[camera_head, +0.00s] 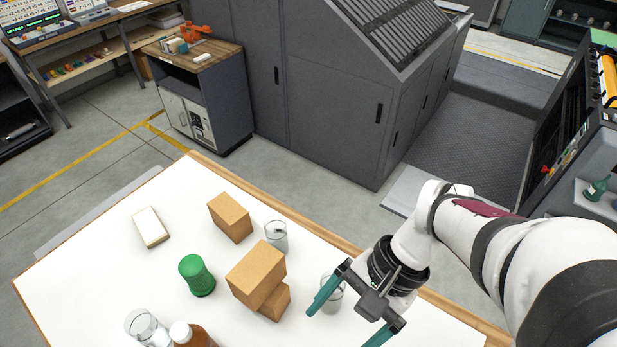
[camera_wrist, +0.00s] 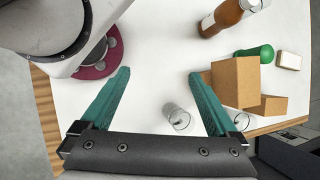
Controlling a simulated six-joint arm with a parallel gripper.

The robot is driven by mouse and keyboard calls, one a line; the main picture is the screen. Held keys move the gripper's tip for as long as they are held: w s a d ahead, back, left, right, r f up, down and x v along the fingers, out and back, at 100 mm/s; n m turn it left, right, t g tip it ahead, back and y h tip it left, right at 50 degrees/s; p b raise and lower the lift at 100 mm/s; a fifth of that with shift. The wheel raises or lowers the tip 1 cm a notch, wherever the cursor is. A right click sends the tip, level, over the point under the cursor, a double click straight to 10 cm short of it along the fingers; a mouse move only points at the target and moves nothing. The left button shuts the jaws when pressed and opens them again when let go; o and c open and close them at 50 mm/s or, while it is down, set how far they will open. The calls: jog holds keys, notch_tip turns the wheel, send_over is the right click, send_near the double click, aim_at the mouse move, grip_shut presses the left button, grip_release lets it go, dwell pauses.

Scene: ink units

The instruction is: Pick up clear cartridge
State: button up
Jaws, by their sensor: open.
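Another clear vessel (camera_head: 146,326) is at the front left. My gripper (camera_head: 339,328) is open and empty, hanging over the table's right part.
Cardboard boxes (camera_head: 256,272) stand stacked mid-table, with another box (camera_head: 230,217) behind them. A green spool-shaped piece (camera_head: 197,275), a cream block (camera_head: 151,227) and a brown bottle (camera_head: 190,335) with a white cap stand left of them. The table's wooden edge (camera_head: 340,241) runs behind.

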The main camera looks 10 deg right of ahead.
jog(key=w+d+f+m+t+y, duration=0.6)
jog(key=d+f+m+t, duration=0.25)
jog(key=d+m, duration=0.4)
jog(key=shift+m, duration=0.35)
jog(key=x, duration=1.6)
jog(key=shift+s+a+f, duration=0.1)
jog(key=shift+s+f, duration=0.05)
jog(key=shift+f, duration=0.1)
grip_shut()
jog(key=shift+r, duration=0.15)
